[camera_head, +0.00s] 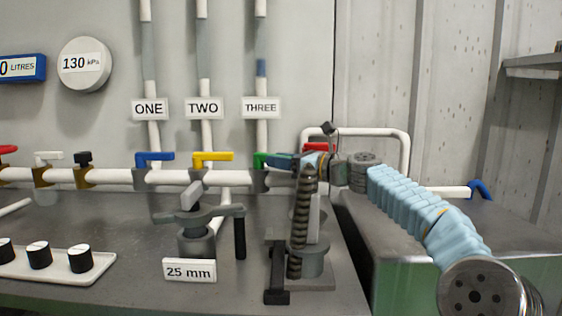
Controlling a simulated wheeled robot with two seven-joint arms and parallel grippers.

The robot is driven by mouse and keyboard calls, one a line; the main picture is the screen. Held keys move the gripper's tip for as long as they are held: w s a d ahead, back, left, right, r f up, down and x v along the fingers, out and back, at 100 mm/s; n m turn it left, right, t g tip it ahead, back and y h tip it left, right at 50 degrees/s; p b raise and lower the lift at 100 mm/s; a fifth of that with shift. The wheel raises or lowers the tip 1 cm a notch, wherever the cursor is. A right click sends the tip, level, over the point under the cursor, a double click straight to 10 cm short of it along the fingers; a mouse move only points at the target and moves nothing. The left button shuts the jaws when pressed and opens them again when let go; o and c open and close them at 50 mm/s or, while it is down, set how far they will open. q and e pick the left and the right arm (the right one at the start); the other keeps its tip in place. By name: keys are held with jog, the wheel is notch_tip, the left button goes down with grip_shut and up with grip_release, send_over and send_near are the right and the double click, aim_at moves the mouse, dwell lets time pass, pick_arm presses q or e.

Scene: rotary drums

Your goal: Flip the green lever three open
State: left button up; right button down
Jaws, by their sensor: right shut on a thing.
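The green lever (261,160) sits on the valve under the sign THREE (261,107), on the white horizontal pipe. Only its left end shows; the rest is hidden by my gripper. My right gripper (275,161) reaches in from the right and is shut on the green lever. The blue lever (155,156) under ONE and the yellow lever (212,156) under TWO both lie along the pipe, pointing right. My left gripper is not in view.
A clamp-like device (197,225) with a 25 mm sign (189,270) stands on the bench, beside another fixture with a threaded rod (302,225) below my right gripper. A red lever (314,147) is partly hidden behind the gripper.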

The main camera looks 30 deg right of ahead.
jog(key=shift+a+f, duration=0.1)
jog(key=m+h+b, duration=0.1)
jog(key=a+m+t+h, duration=0.1)
jog(key=h, duration=0.1)
jog(key=a+h+b, duration=0.1)
jog(key=shift+s+m+t+b, duration=0.3)
jog(key=shift+s+m, duration=0.1)
jog(key=shift+a+r+m+h, duration=0.2)
jog(key=shift+m+h, duration=0.2)
jog(key=shift+h, duration=0.3)
jog(key=shift+f+m+t+h+p, duration=0.1)
jog(key=shift+m+t+h+p, duration=0.35)
jog(key=shift+h, duration=0.35)
jog(key=c, duration=1)
grip_release()
jog(key=shift+o, duration=0.2)
